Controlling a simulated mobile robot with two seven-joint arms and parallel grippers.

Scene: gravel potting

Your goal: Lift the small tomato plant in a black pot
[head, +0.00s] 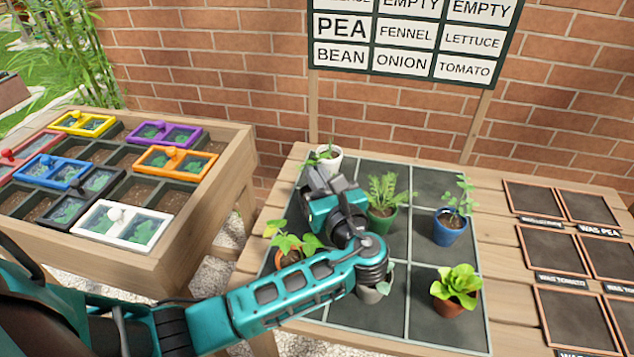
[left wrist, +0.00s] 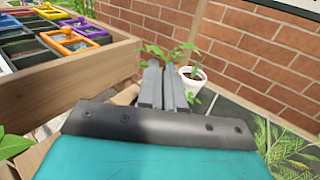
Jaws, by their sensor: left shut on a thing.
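My left gripper (head: 333,181) is over the left part of the dark grid mat (head: 412,180), close in front of the white pot (head: 330,160) in the head view. In the left wrist view its fingers (left wrist: 163,88) are close together, with the white pot (left wrist: 190,80) just beyond and to the right. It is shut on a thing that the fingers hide. Small green leaves (left wrist: 154,50) show past the fingertips; I cannot tell which pot they belong to. I cannot make out a black pot in either view. My right gripper is not in view.
Near my left arm stand a green pot (head: 382,222), a blue pot (head: 449,231), an orange pot (head: 287,261), a grey pot (head: 372,293) and a terracotta pot (head: 449,308). A planter box (head: 205,225) with coloured lids is at left. Empty framed slots (head: 555,255) lie at right.

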